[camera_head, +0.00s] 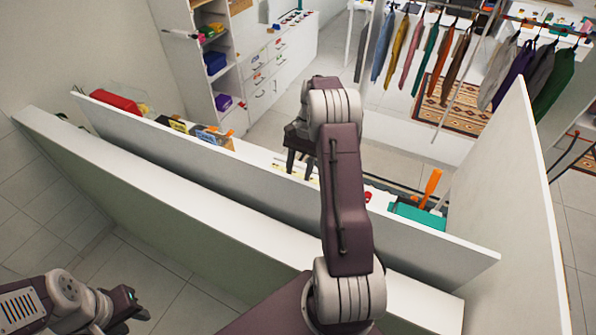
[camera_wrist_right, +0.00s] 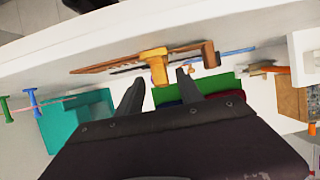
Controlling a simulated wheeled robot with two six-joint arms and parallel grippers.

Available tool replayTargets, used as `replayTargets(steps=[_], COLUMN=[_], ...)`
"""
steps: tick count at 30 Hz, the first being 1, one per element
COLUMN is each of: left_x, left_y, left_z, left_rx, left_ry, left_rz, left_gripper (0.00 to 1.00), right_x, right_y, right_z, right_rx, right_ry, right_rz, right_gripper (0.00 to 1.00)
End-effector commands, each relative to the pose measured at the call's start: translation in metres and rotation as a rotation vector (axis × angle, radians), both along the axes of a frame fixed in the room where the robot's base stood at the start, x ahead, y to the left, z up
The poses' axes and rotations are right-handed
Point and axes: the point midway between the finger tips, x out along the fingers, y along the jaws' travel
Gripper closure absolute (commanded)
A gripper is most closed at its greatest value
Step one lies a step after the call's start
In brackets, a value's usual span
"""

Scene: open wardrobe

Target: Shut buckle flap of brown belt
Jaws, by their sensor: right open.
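In the right wrist view, a brown belt (camera_wrist_right: 110,66) lies along the white surface, with a yellow buckle piece (camera_wrist_right: 155,66) near its middle and a brown block-like end (camera_wrist_right: 209,55) to the right. My right gripper (camera_wrist_right: 160,80) is open; its two dark fingers point at the belt, one on each side of the yellow piece in the picture. I cannot tell whether they touch it, or the flap's exact angle. In the head view my right gripper (camera_head: 301,165) hangs over the wardrobe, and the belt cannot be made out. My left gripper (camera_head: 130,305) is at lower left, far from it.
White wardrobe panels (camera_head: 200,215) run across the front, with a tall side panel (camera_head: 520,200) at right. A teal tray (camera_head: 420,215) with an orange-handled tool (camera_head: 432,185) stands right of my right gripper. A green item (camera_wrist_right: 205,85) lies close beside the fingers.

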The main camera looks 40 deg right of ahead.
Motion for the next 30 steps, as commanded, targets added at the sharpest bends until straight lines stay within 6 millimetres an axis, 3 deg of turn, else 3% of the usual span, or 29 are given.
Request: replayTargets(steps=[10,11,15,30], left_x=[0.000,0.000,0.000,0.000], left_y=[0.000,0.000,0.000,0.000], left_z=[0.004,0.004,0.004,0.004], left_rx=[0.000,0.000,0.000,0.000], left_ry=[0.000,0.000,0.000,0.000], left_rz=[0.000,0.000,0.000,0.000], left_gripper=[0.65,0.65,0.65,0.65], right_x=[-0.002,-0.002,-0.002,-0.002], right_y=[0.003,0.003,0.003,0.004], right_z=[-0.008,-0.008,-0.008,-0.013], right_rx=[-0.001,-0.001,0.000,0.119], right_ry=[0.000,0.000,0.000,0.062], right_rz=[-0.001,-0.001,-0.001,-0.001], right_gripper=[0.56,0.62,1.00,1.00])
